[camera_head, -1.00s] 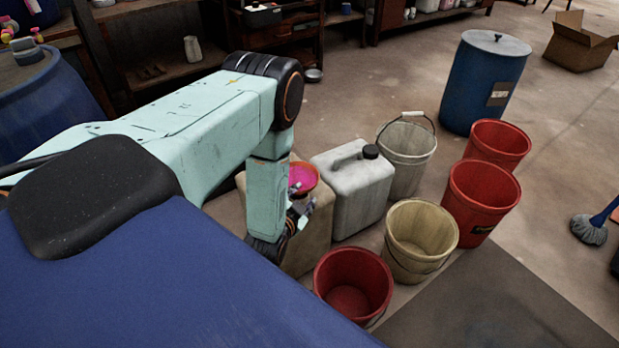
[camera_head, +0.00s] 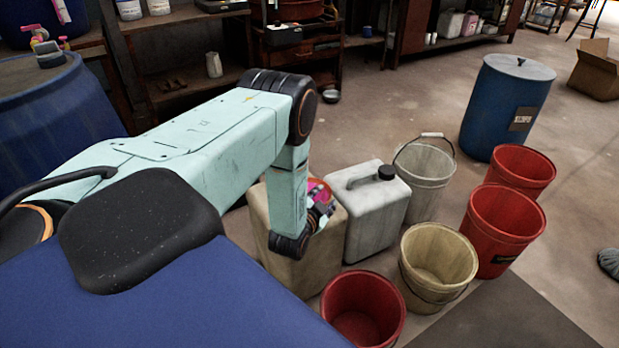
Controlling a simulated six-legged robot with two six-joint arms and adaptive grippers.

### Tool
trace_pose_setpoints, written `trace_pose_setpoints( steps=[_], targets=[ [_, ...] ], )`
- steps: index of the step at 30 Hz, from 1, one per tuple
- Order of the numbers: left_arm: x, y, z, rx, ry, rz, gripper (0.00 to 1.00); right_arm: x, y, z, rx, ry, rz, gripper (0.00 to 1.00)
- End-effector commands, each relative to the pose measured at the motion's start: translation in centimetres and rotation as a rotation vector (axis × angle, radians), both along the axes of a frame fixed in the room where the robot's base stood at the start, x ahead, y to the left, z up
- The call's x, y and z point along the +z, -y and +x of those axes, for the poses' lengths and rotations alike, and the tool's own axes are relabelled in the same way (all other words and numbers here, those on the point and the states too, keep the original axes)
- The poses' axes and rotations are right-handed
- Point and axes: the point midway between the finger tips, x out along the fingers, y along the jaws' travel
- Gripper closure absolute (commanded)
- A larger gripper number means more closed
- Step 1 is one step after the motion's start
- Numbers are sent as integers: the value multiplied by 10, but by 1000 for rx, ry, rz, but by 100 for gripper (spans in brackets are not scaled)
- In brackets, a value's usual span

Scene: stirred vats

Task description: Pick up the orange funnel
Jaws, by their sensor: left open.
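The orange funnel (camera_head: 315,184), with a pink inside, shows at the top of a beige canister (camera_head: 280,261), just right of my left forearm. My left arm comes in from the left and bends down in front of that canister. My left gripper (camera_head: 324,208) is open and overlaps the lower right part of the funnel in the picture. Much of the funnel is hidden behind the gripper and forearm, and I cannot tell whether the gripper touches it. My right gripper is not in view.
A grey canister (camera_head: 378,215) stands close on the right. A blue drum (camera_head: 503,110) stands at the back right. Open floor lies further right.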

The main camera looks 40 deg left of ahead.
Motion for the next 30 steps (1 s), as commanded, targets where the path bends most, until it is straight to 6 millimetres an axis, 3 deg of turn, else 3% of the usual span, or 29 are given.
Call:
trace_pose_setpoints(
  steps=[9, 24, 30],
  targets=[
    [-1, 0, 7, -2, -1, -1, 59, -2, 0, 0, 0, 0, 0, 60],
    [-1, -1, 7, -1, -2, -1, 100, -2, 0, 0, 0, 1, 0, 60],
    [-1, 0, 7, -1, -2, -1, 100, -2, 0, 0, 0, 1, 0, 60]
  ],
)
